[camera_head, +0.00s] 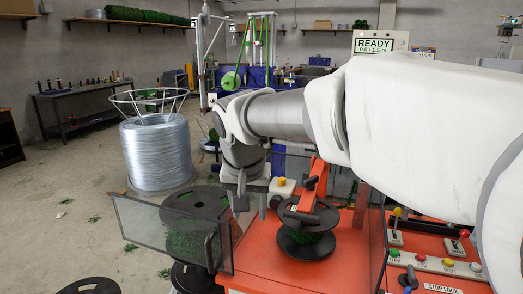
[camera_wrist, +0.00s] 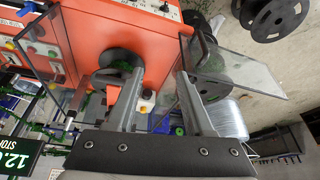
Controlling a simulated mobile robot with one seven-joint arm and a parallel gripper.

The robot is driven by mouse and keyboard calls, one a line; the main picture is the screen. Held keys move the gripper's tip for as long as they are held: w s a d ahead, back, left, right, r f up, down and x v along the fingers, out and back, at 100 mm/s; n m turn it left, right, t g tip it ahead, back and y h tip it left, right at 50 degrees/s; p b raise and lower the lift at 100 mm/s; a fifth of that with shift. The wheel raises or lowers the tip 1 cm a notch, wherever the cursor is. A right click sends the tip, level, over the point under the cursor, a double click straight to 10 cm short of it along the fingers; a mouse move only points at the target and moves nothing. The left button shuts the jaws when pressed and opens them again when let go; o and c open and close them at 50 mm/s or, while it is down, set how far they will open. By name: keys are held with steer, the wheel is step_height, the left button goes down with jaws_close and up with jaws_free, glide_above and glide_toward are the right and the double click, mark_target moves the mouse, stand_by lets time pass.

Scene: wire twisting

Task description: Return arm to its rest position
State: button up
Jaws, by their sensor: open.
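My arm (camera_head: 410,125) reaches across the head view from the right edge, its wrist bending down left of centre. My gripper (camera_head: 241,200) points down beside the orange machine (camera_head: 275,262), near its open clear guard panel (camera_head: 160,228). In the wrist view my gripper (camera_wrist: 157,105) has its two fingers well apart, with nothing held between them. The machine's black spool (camera_head: 308,228) with green strands stands to the right of the gripper, apart from it. Whether the fingertips touch anything is hard to tell in the head view.
A large silver wire coil (camera_head: 156,153) stands on the floor at left. Black spools (camera_head: 195,202) sit behind the guard panel. A control panel (camera_head: 440,262) with buttons and levers is at lower right. A display (camera_head: 374,46) reads READY. Open floor lies at left.

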steer(key=s+d+r+n+t+p, duration=0.1)
steer(key=s+d+p, duration=0.4)
steer(key=s+d, duration=1.3)
steer(key=shift+s+r, duration=0.5)
steer(key=shift+s, duration=0.25)
steer(key=shift+r, duration=0.1)
steer(key=shift+c, duration=0.2)
